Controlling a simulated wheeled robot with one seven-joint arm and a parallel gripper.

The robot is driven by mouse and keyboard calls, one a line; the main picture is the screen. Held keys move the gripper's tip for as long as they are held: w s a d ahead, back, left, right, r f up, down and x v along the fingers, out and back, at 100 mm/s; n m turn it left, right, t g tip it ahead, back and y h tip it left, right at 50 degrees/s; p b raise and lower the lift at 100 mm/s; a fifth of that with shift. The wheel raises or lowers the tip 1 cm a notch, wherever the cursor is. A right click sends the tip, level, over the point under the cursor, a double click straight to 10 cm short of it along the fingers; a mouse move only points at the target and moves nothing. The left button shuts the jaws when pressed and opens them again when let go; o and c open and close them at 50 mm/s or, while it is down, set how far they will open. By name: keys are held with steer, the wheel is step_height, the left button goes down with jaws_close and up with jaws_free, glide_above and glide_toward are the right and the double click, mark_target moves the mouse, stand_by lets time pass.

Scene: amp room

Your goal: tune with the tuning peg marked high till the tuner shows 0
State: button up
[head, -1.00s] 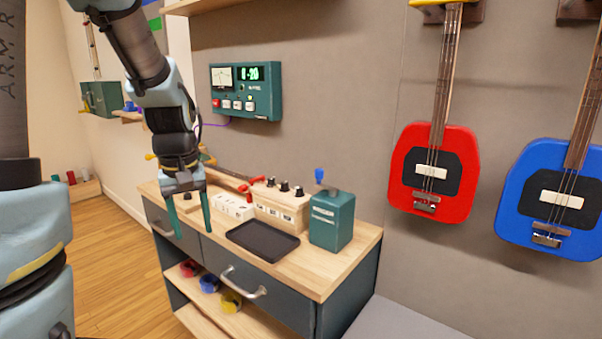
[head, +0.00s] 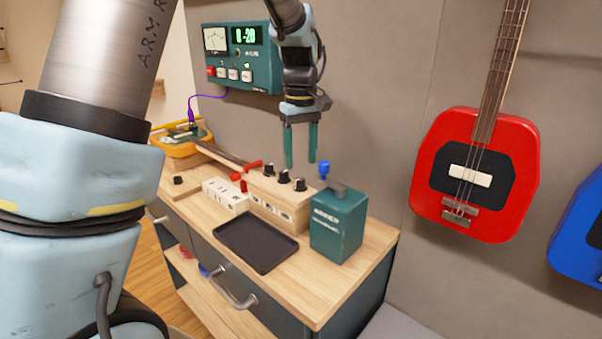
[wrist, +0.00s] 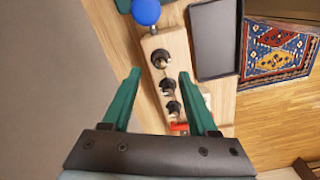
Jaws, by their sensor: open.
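The green wall tuner (head: 240,57) has a needle dial and a lit green display (head: 248,35) that appears to end in -20. A yellow instrument (head: 180,137) lies on the bench, its neck (head: 220,155) running toward small red pegs (head: 251,166). A bit of red (wrist: 179,127) shows in the wrist view. The markings are too small to read. A wooden block (head: 278,200) bears three black knobs (head: 283,176), also in the wrist view (wrist: 167,86). My gripper (head: 300,162) is open and empty above this block; its fingers flank the knobs in the wrist view (wrist: 160,73).
A green box (head: 338,225) with a blue-knobbed crank (head: 323,168) stands right of the block. A black tray (head: 256,242) and a white labelled block (head: 226,196) are in front. A purple cable (head: 191,103) hangs from the tuner. Red (head: 475,173) and blue instruments hang at right.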

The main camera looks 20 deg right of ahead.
mark_target(300, 179)
steer(key=shift+a+f+p, duration=0.1)
steer(key=shift+f+p, duration=0.2)
steer(key=shift+f, duration=2.5)
steer(key=shift+c, duration=0.2)
jaws_close()
